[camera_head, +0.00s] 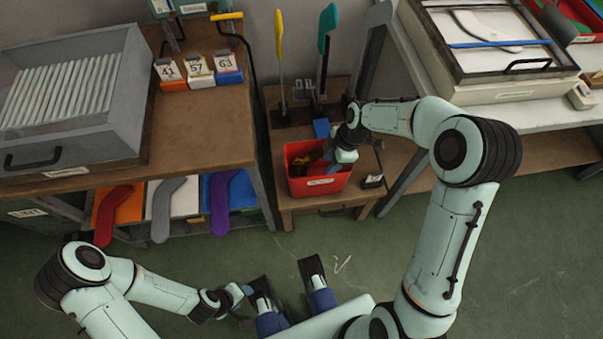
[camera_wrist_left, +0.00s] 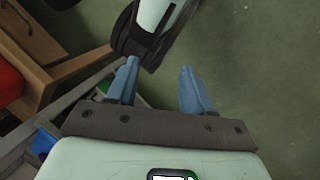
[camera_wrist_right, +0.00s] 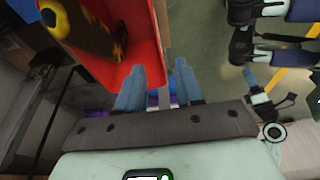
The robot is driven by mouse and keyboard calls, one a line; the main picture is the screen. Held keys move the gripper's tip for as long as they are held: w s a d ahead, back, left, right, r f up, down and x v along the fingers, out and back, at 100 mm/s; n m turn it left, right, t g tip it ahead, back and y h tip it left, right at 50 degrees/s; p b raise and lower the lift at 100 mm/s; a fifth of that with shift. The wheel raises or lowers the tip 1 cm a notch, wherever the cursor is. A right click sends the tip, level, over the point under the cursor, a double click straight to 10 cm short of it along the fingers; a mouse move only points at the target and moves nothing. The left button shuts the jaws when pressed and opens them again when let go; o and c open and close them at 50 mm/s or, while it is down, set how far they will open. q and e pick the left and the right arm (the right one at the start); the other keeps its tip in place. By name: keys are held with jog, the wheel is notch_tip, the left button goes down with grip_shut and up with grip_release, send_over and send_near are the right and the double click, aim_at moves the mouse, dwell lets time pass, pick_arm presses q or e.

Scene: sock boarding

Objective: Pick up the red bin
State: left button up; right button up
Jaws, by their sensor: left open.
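My right gripper (camera_wrist_right: 161,70) is open at the bin's right side. One blue finger overlaps the bin's edge and the other is beyond it; I cannot tell whether they touch it. My left gripper (camera_wrist_left: 158,68) is open and empty, low over the floor and away from the bin.
Tall yellow-handled (camera_head: 279,40) and teal-handled (camera_head: 327,28) tools stand behind the bin. A small dark object (camera_head: 372,181) is at its right on the wooden stand (camera_head: 300,203). A workbench (camera_head: 212,135) stands left, a white table (camera_head: 500,118) right.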

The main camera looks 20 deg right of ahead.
jog(key=b, duration=0.2)
send_over(317, 184)
jog(key=d, duration=0.1)
notch_tip(317, 184, down, 8)
jog(key=shift+d+b+x, duration=0.2)
jog(key=shift+b+x, duration=0.05)
jog(key=shift+x, duration=1)
jog(key=shift+d+b+x, duration=0.2)
jog(key=shift+d+x, duration=0.05)
jog(key=shift+x, duration=0.95)
jog(key=shift+s, duration=0.2)
grip_shut()
pick_arm(q)
jog(key=w+a+f+t, duration=0.1)
jog(key=w+a+f, duration=0.1)
jog(key=w+f, duration=0.1)
jog(key=shift+w+f+t+y, duration=0.3)
jog(key=shift+w+y, duration=0.1)
jog(key=shift+w, duration=0.35)
pick_arm(e)
jog(key=shift+s+f, duration=0.15)
